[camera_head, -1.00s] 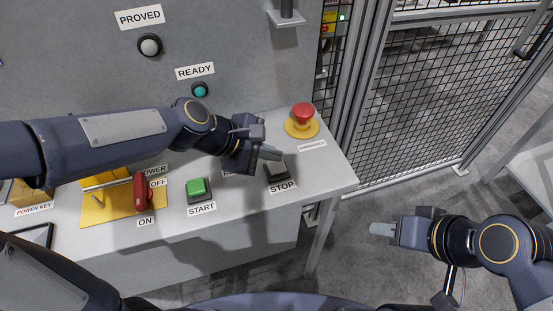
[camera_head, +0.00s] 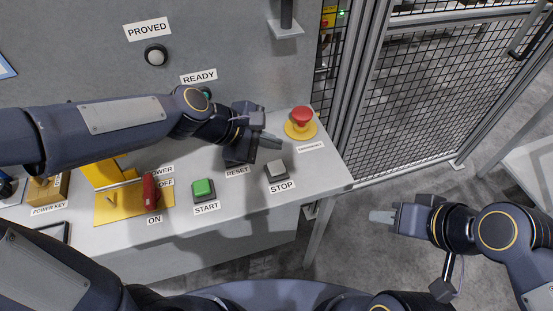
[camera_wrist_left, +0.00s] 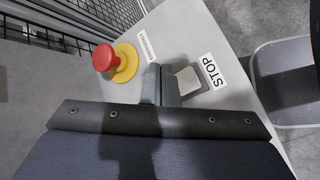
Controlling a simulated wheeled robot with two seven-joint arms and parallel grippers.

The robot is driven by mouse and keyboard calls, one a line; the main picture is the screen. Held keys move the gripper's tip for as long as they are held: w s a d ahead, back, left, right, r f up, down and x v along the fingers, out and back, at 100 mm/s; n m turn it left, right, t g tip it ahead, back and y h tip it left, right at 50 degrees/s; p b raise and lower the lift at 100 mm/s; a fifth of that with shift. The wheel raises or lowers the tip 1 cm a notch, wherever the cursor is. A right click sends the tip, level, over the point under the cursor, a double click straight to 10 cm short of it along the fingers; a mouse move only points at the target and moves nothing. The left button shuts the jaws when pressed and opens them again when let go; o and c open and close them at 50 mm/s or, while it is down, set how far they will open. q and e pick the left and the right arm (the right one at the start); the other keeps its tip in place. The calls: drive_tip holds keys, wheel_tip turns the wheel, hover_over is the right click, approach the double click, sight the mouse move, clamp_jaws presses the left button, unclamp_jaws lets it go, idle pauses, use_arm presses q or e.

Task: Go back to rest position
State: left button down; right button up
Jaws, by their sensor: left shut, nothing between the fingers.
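My left gripper (camera_head: 270,141) is above the control desk, between the red emergency button (camera_head: 301,118) and the grey STOP button (camera_head: 276,169). It is shut and empty, and appears apart from both buttons. In the left wrist view its fingers (camera_wrist_left: 160,84) lie together beside the STOP button (camera_wrist_left: 187,79), with the red button (camera_wrist_left: 106,58) to the left. My right gripper (camera_head: 382,217) hangs over the floor right of the desk. Its fingers look close together, but their gap cannot be made out. The left arm partly hides the READY lamp and the RESET button.
The desk (camera_head: 321,180) also carries a green START button (camera_head: 203,189) and a red power switch (camera_head: 150,191) on a yellow plate. A mesh fence (camera_head: 415,110) stands behind at right. The floor (camera_head: 350,262) between desk and right arm is clear.

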use_arm(q)
drive_tip(key=shift+a, duration=0.1)
idle(0.7)
drive_tip(key=s+a+m+t+y, duration=0.1)
drive_tip(key=s+a+m+y, duration=0.3)
drive_tip(key=s+a+m, duration=0.8)
drive_tip(key=s+a, duration=0.5)
drive_tip(key=a, duration=0.2)
drive_tip(key=shift+s+a+f+t+y, duration=0.15)
drive_tip(key=shift+s+f+t+y, duration=0.15)
drive_tip(key=shift+f+t, duration=0.1)
